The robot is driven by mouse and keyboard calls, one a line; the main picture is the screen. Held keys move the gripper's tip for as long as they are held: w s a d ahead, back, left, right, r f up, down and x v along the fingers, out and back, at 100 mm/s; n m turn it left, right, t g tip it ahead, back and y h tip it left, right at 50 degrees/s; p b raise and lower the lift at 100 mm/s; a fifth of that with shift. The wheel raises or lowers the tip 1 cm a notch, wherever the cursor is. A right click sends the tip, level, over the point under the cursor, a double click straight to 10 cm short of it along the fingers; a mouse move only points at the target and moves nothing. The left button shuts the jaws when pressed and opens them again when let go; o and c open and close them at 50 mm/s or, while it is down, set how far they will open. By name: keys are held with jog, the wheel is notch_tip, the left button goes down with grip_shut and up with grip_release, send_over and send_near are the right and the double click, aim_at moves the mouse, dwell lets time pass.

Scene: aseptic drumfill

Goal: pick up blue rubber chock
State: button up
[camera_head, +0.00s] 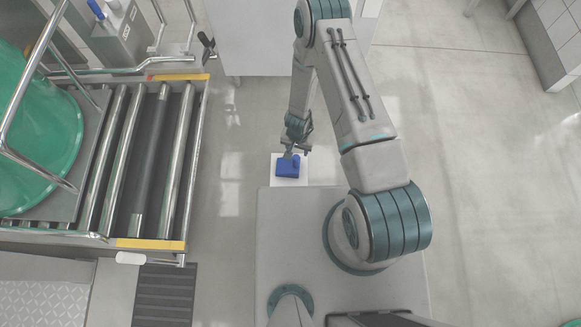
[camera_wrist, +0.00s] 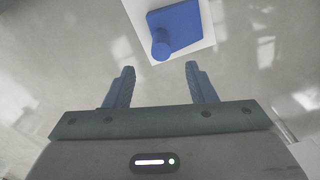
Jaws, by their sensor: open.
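The blue rubber chock (camera_head: 286,168) lies on a white square pad (camera_head: 304,180) on the floor. In the wrist view the chock (camera_wrist: 183,27) is a flat blue block with a short round knob on its near left part, and the white pad (camera_wrist: 136,11) shows around it. My gripper (camera_wrist: 160,72) is open and empty, its two fingers spread apart. The chock is beyond the fingertips, with the knob ahead of the gap between them. In the head view my gripper (camera_head: 296,150) is at the far edge of the pad, close to the chock, and its fingers are partly hard to make out.
A roller conveyor (camera_head: 150,160) with yellow end strips stands to the left, carrying a green drum (camera_head: 40,140) under metal rails. A grey cabinet (camera_head: 245,40) stands behind my arm. The floor (camera_head: 480,150) to the right is clear.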

aim_at(297, 157)
notch_tip(297, 157, down, 6)
jog(key=shift+b, duration=0.75)
notch_tip(297, 157, down, 5)
jog(key=shift+s+a+f+b, duration=0.1)
jog(key=shift+a+b, duration=0.05)
jog(key=shift+b, duration=1.05)
jog(key=shift+c, duration=0.2)
grip_shut()
